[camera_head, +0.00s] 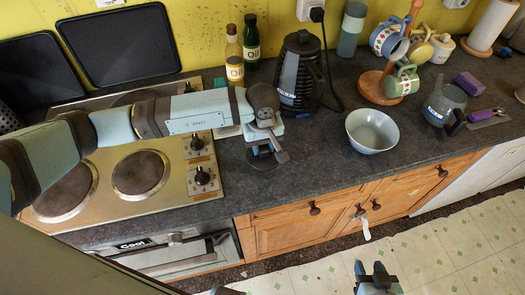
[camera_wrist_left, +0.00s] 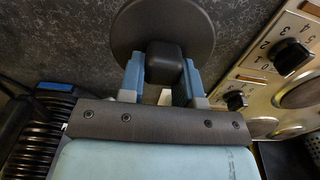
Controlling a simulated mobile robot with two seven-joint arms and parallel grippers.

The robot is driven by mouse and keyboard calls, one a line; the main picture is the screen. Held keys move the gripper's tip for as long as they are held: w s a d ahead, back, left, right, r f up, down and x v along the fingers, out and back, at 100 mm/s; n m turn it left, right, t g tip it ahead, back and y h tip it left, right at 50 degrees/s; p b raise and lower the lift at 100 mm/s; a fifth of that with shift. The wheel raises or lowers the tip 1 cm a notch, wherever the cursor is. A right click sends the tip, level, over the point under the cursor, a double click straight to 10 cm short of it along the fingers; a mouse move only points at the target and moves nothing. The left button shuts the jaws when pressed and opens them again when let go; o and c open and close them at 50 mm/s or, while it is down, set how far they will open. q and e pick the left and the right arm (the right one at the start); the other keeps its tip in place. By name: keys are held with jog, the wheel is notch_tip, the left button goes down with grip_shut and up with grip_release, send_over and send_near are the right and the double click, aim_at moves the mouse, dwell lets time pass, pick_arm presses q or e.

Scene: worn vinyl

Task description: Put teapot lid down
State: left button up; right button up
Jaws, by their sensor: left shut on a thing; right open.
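The teapot lid is a dark round disc with a square knob; it shows in the left wrist view (camera_wrist_left: 200,30) and, partly covered, in the head view (camera_head: 262,161). My left gripper (camera_head: 268,145) is shut on the knob, with one blue finger on each side in the left wrist view (camera_wrist_left: 162,72). The lid is over the worktop just right of the hob; I cannot tell whether it touches the surface. A dark grey pot (camera_head: 445,102), seemingly the teapot, stands at the right of the worktop. My right gripper (camera_head: 378,277) is open and empty, low in front of the cupboards.
A black kettle (camera_head: 299,75) stands behind the lid, with oil bottles (camera_head: 251,40) to its left. A pale bowl (camera_head: 372,131) stands to the right, near a mug tree (camera_head: 374,88). Dark worktop (camera_head: 315,160) between lid and bowl is clear. Hob knobs (camera_head: 202,176) are close left.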

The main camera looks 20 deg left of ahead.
aim_at(263, 153)
pick_arm(q)
notch_tip(263, 153, down, 4)
jog(key=shift+r+p, duration=0.2)
jog(key=shift+p, duration=0.1)
jog(key=shift+f, duration=0.2)
jog(key=shift+f+b, duration=0.2)
jog(key=shift+b, duration=0.1)
jog(key=o, duration=1)
jog(key=shift+r, duration=0.1)
jog(key=shift+r, duration=0.1)
jog(key=shift+r+p, duration=0.2)
jog(key=shift+p, duration=0.25)
notch_tip(263, 153, up, 11)
jog(key=b, duration=0.3)
jog(key=shift+f, duration=0.2)
jog(key=shift+r, duration=0.6)
